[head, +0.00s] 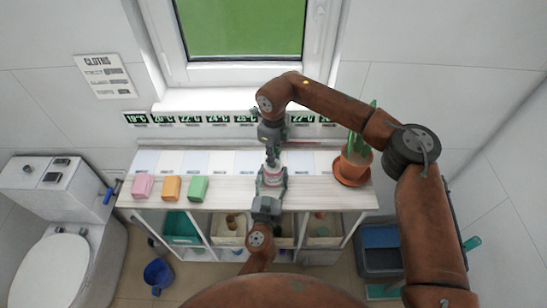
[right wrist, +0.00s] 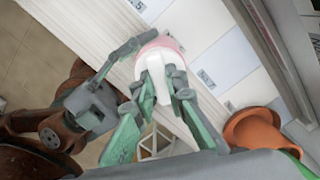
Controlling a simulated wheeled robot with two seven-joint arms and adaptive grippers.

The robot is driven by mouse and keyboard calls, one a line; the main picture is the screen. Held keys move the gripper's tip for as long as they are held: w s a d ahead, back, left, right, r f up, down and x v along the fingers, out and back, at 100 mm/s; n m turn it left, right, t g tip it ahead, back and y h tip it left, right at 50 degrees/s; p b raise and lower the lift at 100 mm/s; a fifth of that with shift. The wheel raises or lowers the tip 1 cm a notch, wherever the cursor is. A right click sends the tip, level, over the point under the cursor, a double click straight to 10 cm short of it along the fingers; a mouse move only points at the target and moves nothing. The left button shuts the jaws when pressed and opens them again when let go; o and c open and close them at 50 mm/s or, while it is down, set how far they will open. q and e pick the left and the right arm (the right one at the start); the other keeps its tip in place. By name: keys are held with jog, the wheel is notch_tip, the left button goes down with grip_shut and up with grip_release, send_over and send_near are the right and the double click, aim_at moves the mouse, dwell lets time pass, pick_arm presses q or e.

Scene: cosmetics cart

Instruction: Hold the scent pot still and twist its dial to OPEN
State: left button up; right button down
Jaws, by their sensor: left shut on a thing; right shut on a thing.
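The scent pot (head: 272,177) stands near the front middle of the white shelf top, small and partly covered by both grippers. In the right wrist view it has a white part and a pink part (right wrist: 162,43). My right gripper (head: 272,160) comes down from the window side and is shut on the white upper part; its green fingers (right wrist: 165,88) show on either side of it. My left gripper (head: 271,184) reaches in from the front and is shut on the pot's body; one finger (right wrist: 125,49) touches the pink side. The dial's marking cannot be read.
Pink (head: 142,187), orange (head: 171,187) and green (head: 198,188) blocks stand left on the shelf top. A potted cactus (head: 353,166) stands at the right, close to my right arm. A row of number displays (head: 190,119) lines the back. Bins fill the shelves below.

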jog(key=n, duration=0.5)
pick_arm(q)
jog(key=shift+a, duration=0.1)
dwell(0.5)
pick_arm(e)
jog(key=c, duration=1.9)
grip_release()
jog(key=shift+c, duration=0.2)
jog(key=shift+r, duration=0.1)
notch_tip(320, 180, up, 12)
